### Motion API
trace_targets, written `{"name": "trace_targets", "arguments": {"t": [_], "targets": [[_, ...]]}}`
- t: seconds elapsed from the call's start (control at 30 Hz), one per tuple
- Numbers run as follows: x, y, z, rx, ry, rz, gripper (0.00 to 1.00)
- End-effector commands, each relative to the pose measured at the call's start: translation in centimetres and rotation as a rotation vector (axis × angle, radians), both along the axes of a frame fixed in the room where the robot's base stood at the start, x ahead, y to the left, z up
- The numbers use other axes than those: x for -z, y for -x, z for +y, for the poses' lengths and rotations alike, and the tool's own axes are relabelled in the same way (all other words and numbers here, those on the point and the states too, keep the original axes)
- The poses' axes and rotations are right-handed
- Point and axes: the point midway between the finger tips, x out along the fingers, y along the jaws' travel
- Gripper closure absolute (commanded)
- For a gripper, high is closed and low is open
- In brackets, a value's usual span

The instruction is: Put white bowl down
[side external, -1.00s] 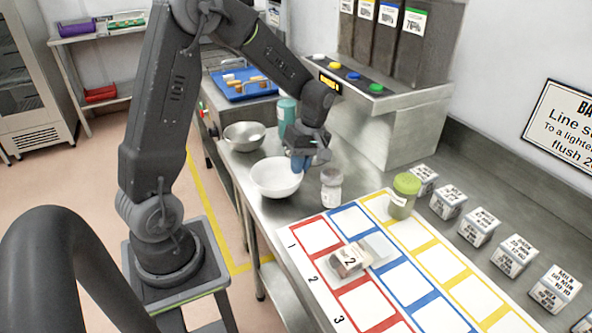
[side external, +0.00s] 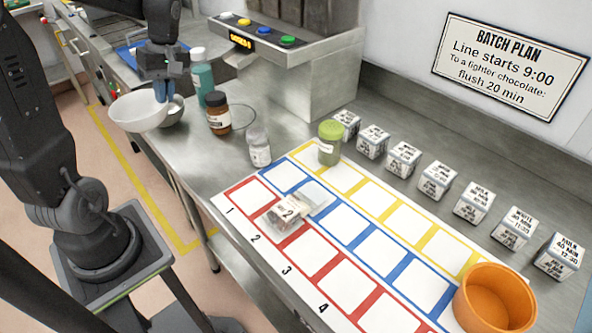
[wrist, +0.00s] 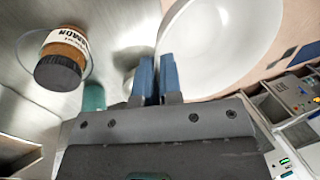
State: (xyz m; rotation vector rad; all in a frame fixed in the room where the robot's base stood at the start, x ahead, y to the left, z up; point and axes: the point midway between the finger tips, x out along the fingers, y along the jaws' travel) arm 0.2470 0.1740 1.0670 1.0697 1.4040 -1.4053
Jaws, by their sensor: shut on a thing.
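The white bowl (side external: 137,112) is at the left edge of the steel counter in the side view, slightly tilted and apparently raised. My gripper (side external: 161,92) points down and is shut on the bowl's right rim. In the wrist view the blue fingers (wrist: 156,75) pinch the rim, and the white bowl (wrist: 235,40) extends to the upper right. I cannot see the bowl's underside or the exact gap beneath it.
A metal bowl (side external: 174,112) is partly hidden behind the white bowl. A teal bottle (side external: 204,78), a brown jar (side external: 218,115) and a clear jar (side external: 259,148) stand to the right. Bare counter (side external: 200,155) lies in front. The colored grid sheet (side external: 238,212) holds a bagged item and a green-lidded jar.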

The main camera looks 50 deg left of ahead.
Motion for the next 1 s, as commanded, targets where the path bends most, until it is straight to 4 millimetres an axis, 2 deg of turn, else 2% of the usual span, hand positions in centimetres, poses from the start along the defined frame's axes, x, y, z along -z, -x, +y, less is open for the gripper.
{"name": "trace_targets", "arguments": {"t": [0.13, 0.4, 0.57, 0.87, 1.0], "targets": [[-2.1, -0.1, 0.1, -0.001, -0.005, -0.006, 1.00], [-9.1, -0.1, 0.0, -0.001, -0.004, -0.006, 1.00], [-12.1, -0.1, 0.0, 0.004, -0.003, -0.003, 1.00], [-11.5, -4.2, -3.4, 0.424, 0.000, 0.002, 1.00], [-11.4, -6.9, -6.4, 0.734, -0.002, 0.002, 1.00]]}}
